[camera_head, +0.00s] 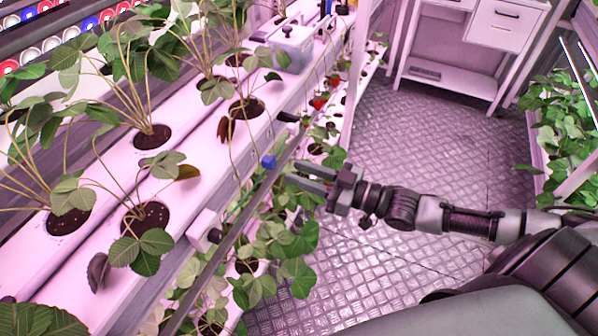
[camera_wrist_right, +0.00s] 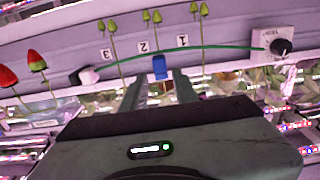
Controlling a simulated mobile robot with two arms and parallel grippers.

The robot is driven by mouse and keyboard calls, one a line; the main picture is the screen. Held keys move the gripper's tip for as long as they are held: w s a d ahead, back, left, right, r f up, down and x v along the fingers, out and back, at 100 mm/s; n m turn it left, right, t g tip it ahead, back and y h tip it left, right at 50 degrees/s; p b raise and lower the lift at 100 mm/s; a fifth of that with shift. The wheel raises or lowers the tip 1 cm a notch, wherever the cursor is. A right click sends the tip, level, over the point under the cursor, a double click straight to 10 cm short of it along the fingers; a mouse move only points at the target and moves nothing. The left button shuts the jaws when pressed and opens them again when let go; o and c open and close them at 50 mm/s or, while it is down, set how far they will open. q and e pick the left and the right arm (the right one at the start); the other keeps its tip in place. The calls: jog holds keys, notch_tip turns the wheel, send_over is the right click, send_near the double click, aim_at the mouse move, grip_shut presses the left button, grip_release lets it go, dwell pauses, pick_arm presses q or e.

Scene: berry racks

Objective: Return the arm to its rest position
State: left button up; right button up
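My right arm reaches in from the right in the head view. Its gripper (camera_head: 292,173) is at the aisle-side edge of the planting rack (camera_head: 185,185). The two fingers are apart with nothing held between them. In the right wrist view the gripper (camera_wrist_right: 159,78) also shows open. A blue clip (camera_wrist_right: 160,67) on the rack front, by the mark 2, lies just beyond the fingertips. The clip shows in the head view as a blue block (camera_head: 268,162) left of the fingers. My left gripper is not in view.
Strawberry plants (camera_head: 150,130) fill the rack, and leaves hang below its edge near the gripper. Red berries (camera_wrist_right: 37,62) and green ones (camera_wrist_right: 157,17) hang along the rack front. A clear box (camera_head: 292,48) stands farther along. The metal floor (camera_head: 420,130) is free.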

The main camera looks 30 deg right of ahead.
jog(key=s+d+f+m+g+h, duration=0.15)
jog(key=d+f+h, duration=0.3)
jog(key=f, duration=0.75)
jog(key=w+d+f+m+h, duration=0.1)
jog(key=d+f+m+h, duration=0.3)
jog(key=f, duration=0.9)
jog(key=s+d+f+g+h, duration=0.1)
jog(key=s+f+g, duration=0.1)
jog(key=s+f, duration=0.5)
jog(key=s+d+f+g+h, duration=0.15)
jog(key=s+f, duration=0.25)
jog(key=f, duration=0.5)
jog(key=s+a+f+g, duration=0.2)
jog(key=s+a+f, duration=0.1)
jog(key=s, duration=0.6)
jog(key=s+a+f+g, duration=0.3)
jog(key=s+f, duration=0.3)
jog(key=s, duration=0.4)
jog(key=s+a+f+g, duration=0.3)
jog(key=s+a+f, duration=0.2)
jog(key=s, duration=0.5)
jog(key=shift+f, duration=0.15)
